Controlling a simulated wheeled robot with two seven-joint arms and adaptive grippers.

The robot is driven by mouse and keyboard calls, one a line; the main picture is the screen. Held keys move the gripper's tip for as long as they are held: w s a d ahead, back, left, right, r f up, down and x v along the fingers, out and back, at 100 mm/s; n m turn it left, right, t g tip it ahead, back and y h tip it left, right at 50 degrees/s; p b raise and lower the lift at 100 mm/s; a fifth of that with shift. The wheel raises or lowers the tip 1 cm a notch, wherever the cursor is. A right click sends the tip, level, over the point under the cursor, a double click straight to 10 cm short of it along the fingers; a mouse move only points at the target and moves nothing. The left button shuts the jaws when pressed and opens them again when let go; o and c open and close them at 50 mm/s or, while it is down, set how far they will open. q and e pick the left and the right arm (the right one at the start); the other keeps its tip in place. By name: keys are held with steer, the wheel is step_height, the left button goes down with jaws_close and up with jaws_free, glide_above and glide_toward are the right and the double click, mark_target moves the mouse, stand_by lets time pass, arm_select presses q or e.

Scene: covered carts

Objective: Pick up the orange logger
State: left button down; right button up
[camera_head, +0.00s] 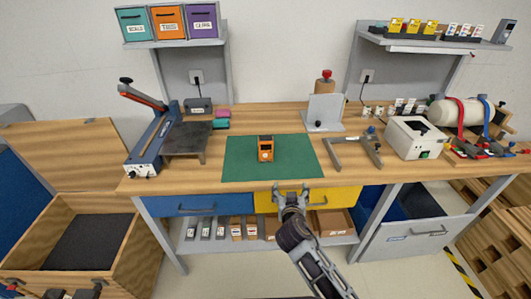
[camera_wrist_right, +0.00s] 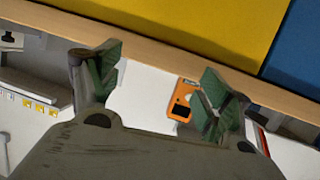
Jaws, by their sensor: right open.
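The orange logger (camera_head: 266,149) stands on the green mat (camera_head: 304,160) in the middle of the workbench, with a dark patch on its front. My right gripper (camera_head: 291,187) is open and empty at the bench's front edge, in front of the yellow drawer and apart from the logger. In the right wrist view the logger (camera_wrist_right: 181,101) shows beyond and between the two open fingers (camera_wrist_right: 158,88), nearer the right one. A part that looks like my left gripper (camera_head: 75,292) is cut off at the bottom left of the head view, far from the logger.
A silver bracket-like frame (camera_head: 356,147) lies right of the mat. A blue lever tool (camera_head: 150,150) and a dark stand (camera_head: 187,140) are on its left. A grey upright plate (camera_head: 323,112) stands behind. The mat around the logger is clear.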

arm_select(q)
steer(key=shift+s+a+f, duration=0.2)
steer(key=shift+s+a, duration=0.1)
steer(key=shift+s, duration=0.05)
arm_select(e)
steer(key=w+a+r+n+t+y, duration=0.1)
steer(key=w+a+r+t+y, duration=0.1)
steer(key=a+r, duration=0.5)
steer(key=shift+w+a+r+t, duration=0.2)
steer(key=shift+w+r+t, duration=0.2)
steer(key=shift+r+t, duration=0.35)
arm_select(q)
steer(key=shift+w, duration=0.1)
arm_select(e)
steer(key=shift+f, duration=0.1)
